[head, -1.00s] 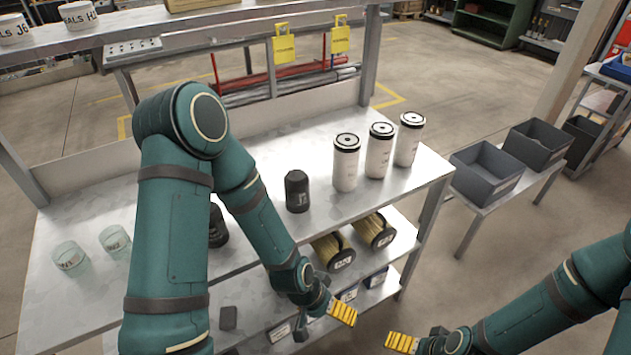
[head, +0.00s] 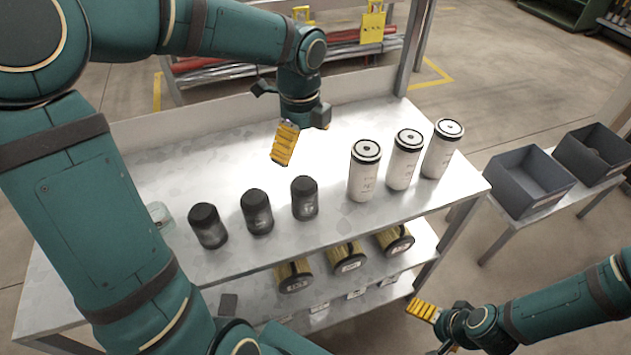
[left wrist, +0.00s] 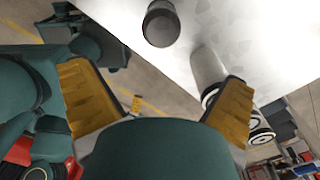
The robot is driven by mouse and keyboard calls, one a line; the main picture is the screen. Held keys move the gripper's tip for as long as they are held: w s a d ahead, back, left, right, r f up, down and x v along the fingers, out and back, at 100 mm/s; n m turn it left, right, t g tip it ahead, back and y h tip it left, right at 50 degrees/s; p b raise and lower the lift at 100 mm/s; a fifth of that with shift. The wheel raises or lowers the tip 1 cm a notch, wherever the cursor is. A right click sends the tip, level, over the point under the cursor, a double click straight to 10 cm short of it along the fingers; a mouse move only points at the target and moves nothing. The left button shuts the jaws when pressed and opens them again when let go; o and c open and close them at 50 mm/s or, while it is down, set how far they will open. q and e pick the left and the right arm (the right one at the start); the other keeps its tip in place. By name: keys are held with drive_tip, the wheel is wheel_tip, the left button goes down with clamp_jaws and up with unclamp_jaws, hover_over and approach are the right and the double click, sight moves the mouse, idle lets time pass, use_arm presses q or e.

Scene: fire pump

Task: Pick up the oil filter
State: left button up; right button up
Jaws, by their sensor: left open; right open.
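Three dark canisters (head: 256,212) and three white cylinders with black-rimmed tops (head: 404,160) stand upright in a row on the metal bench; I cannot tell from the labels which is the oil filter. My left gripper (head: 285,144) is open and empty above the bench, behind the dark canisters and left of the white cylinders. In the left wrist view, a dark canister (left wrist: 161,24) is at the top, and a white cylinder (left wrist: 207,70) shows near the right yellow finger, apart from the grip. My right gripper (head: 423,309) is open and empty, low in front of the bench's right end.
The bench top (head: 335,225) has free room around the canisters. A lower shelf holds yellow spools (head: 345,255). A pale glass jar (head: 159,213) is partly hidden by my left arm. Grey bins (head: 530,182) stand on a side table at the right.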

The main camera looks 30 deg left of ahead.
sight(304, 182)
use_arm(q)
wheel_tip(304, 182, down, 8)
drive_tip(key=shift+s+r+b, duration=0.1)
drive_tip(key=shift+s+b, duration=0.05)
drive_tip(key=shift+b, duration=0.7)
drive_tip(key=shift+w+a+f+b, duration=0.1)
drive_tip(key=shift+f+b, duration=0.15)
drive_tip(key=shift+f, duration=0.75)
drive_tip(key=shift+w+d+f+b, duration=0.1)
drive_tip(key=shift+f+b, duration=0.2)
drive_tip(key=shift+f, duration=0.75)
drive_tip(key=shift+w+a+f+b, duration=0.1)
drive_tip(key=shift+f+b, duration=0.15)
drive_tip(key=shift+f, duration=0.75)
drive_tip(key=shift+r, duration=0.1)
drive_tip(key=c, duration=1.3)
use_arm(e)
drive_tip(key=f, duration=0.1)
drive_tip(key=s+f, duration=0.1)
drive_tip(key=f, duration=0.1)
drive_tip(key=shift+s+a+f, duration=0.1)
drive_tip(key=shift+s, duration=0.05)
